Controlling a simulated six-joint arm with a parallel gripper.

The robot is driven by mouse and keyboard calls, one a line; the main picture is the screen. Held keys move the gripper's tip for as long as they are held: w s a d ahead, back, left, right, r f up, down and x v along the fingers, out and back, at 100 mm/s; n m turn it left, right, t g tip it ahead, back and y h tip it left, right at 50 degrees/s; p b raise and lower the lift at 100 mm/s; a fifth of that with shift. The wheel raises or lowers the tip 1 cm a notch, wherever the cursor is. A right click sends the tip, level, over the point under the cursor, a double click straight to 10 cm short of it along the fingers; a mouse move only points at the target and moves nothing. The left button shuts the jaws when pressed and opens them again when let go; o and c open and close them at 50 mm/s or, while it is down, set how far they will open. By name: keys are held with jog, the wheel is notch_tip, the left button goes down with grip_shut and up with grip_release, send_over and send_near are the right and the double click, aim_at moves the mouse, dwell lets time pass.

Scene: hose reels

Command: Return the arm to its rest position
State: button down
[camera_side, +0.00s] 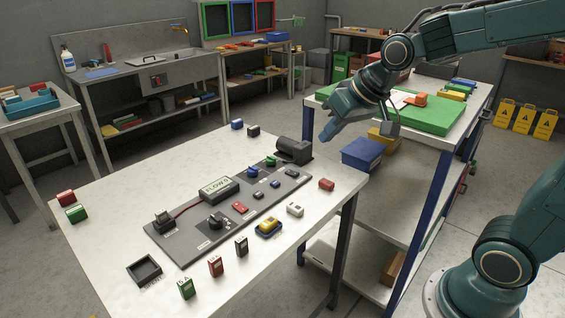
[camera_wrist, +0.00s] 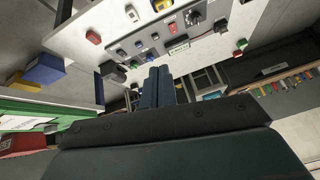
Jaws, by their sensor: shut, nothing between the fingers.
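My gripper (camera_side: 327,137) is in the air past the right back corner of the white table in the side view, left of the cart with the green mat. Its fingers are shut with nothing between them. In the wrist view my gripper (camera_wrist: 158,72) shows as two dark fingers side by side. My teal arm reaches in from the upper right of the side view. The grey board (camera_side: 183,250) with its blocks and FLOW box lies on the white table, clear of my gripper.
A blue bin (camera_side: 362,154) and a yellow bin (camera_side: 384,138) are close to the right of my gripper. The green mat (camera_side: 432,113) is on the cart beneath my forearm. Small coloured blocks stand around the board.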

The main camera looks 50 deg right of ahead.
jog(key=s+a+n+g, duration=0.1)
jog(key=s+n, duration=0.1)
jog(key=s, duration=1.5)
jog(key=shift+a, duration=0.25)
